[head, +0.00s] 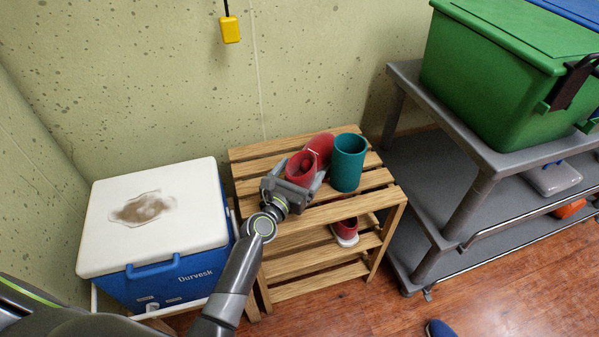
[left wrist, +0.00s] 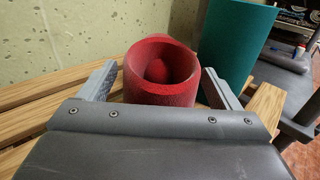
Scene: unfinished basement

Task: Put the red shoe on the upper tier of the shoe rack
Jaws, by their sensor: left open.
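A red shoe (head: 320,146) lies on the upper tier of the wooden slatted shoe rack (head: 255,153), its open heel end toward my left gripper (head: 292,178). In the left wrist view the shoe's round collar (left wrist: 160,90) stands between the two fingers, which are spread with a gap on each side. My left gripper is open around the heel. The shoe's underside is hidden, so I cannot tell how it touches the slats. Another red shoe (head: 345,231) with a white sole is on the lower tier. My right gripper is out of view.
A teal cylinder (head: 348,165) stands on the upper tier just right of the shoe. A blue cooler (head: 190,272) with a white lid is left of the rack. A grey cart (head: 440,130) with a green bin (head: 495,70) is at right. A blue shoe tip (head: 438,328) shows on the floor.

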